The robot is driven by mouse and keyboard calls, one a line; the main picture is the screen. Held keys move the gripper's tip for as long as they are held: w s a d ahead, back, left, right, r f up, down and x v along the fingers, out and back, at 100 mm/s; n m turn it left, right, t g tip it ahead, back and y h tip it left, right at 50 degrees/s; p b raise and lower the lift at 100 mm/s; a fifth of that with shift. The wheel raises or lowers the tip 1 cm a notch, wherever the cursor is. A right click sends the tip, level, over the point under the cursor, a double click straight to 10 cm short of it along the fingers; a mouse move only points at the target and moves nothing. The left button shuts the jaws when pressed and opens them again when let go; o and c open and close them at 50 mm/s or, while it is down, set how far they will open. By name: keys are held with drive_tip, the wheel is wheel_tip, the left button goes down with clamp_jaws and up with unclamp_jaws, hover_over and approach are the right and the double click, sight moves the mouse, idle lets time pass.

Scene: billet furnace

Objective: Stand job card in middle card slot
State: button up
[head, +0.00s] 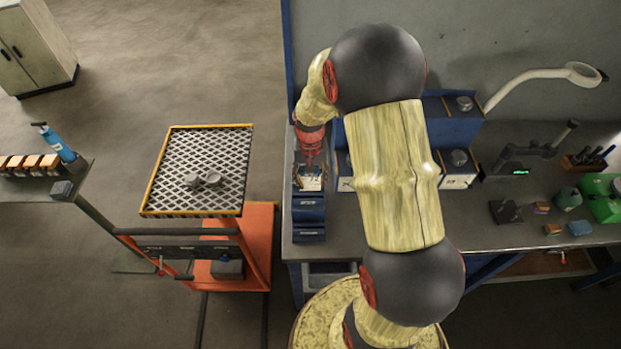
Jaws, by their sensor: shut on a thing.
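My gripper (309,165), red and pointing down, is at the left end of the workbench, shut on the job card (312,184). The card is small and pale with dark marks, and the fingers partly cover its upper part. The blue card rack (309,214) stands on the bench directly below the card in the picture, with pale labels on its front faces. The card is at the rear part of the rack. I cannot tell whether its lower edge is inside a slot or above it, nor which slot is the middle one.
My arm hides part of the workbench (480,225) and a blue shelf unit (450,130) behind it. A lamp (540,77), a green box (603,198) and small blocks are at the right. An orange cart with a mesh top (190,160) stands left, across a floor gap.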

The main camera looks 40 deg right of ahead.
sight(310, 190)
drive_tip(key=shift+f+b, duration=1.85)
drive_tip(key=shift+f, duration=1.25)
drive_tip(key=o, duration=1.1)
drive_tip(key=shift+c, duration=0.2)
wheel_tip(310, 190, up, 12)
